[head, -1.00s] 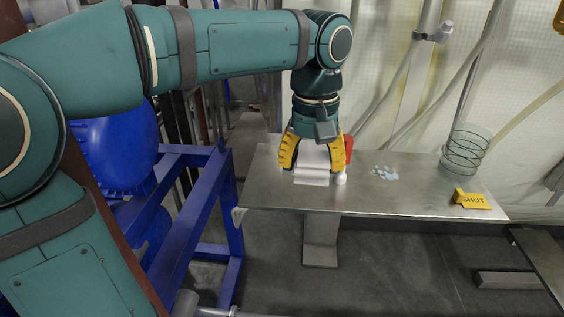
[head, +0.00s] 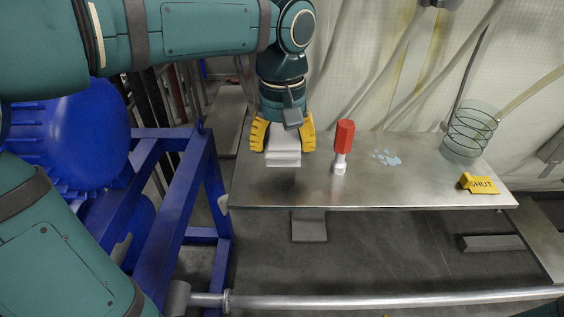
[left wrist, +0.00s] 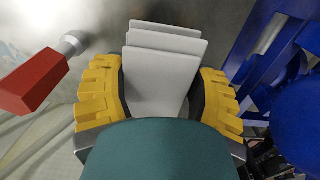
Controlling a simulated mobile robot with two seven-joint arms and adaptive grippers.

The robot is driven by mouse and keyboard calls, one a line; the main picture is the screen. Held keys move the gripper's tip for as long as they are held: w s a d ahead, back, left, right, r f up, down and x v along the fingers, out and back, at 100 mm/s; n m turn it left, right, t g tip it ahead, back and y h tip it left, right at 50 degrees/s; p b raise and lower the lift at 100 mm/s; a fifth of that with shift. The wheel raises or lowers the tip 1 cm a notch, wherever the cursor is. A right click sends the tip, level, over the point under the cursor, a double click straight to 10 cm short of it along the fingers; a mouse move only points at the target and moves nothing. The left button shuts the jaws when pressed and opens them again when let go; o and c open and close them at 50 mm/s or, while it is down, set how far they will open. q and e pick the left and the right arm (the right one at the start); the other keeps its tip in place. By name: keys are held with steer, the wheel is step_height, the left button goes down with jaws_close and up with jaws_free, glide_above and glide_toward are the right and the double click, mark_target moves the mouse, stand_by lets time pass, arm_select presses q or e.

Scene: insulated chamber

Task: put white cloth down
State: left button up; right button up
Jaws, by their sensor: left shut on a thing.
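The white cloth (head: 284,155) is a folded, layered stack. It also shows in the left wrist view (left wrist: 160,75), between the yellow fingers. My left gripper (head: 283,138) is shut on the cloth, with one finger on each side of it. The gripper points down over the left part of the metal table (head: 330,190). A dark patch on the tabletop lies below the cloth, which looks a little above the surface. My right gripper does not show.
A red-handled tool with a white end (head: 344,140) stands right of the cloth. Further right are pale blue bits (head: 387,158), a wire-coiled clear cylinder (head: 469,133) and a yellow SHUT sign (head: 479,183). A blue frame (head: 185,200) stands left of the table. The table's front middle is bare.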

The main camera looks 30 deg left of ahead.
mark_target(282, 171)
arm_select(q)
steer(key=shift+f, duration=2.3)
steer(key=shift+f, duration=0.1)
steer(key=shift+f+b, duration=0.1)
steer(key=shift+b, duration=0.2)
steer(key=o, duration=1.1)
steer(key=shift+r, duration=0.3)
step_height(282, 171, up, 12)
steer(key=shift+f+p, duration=0.1)
steer(key=shift+p, duration=0.75)
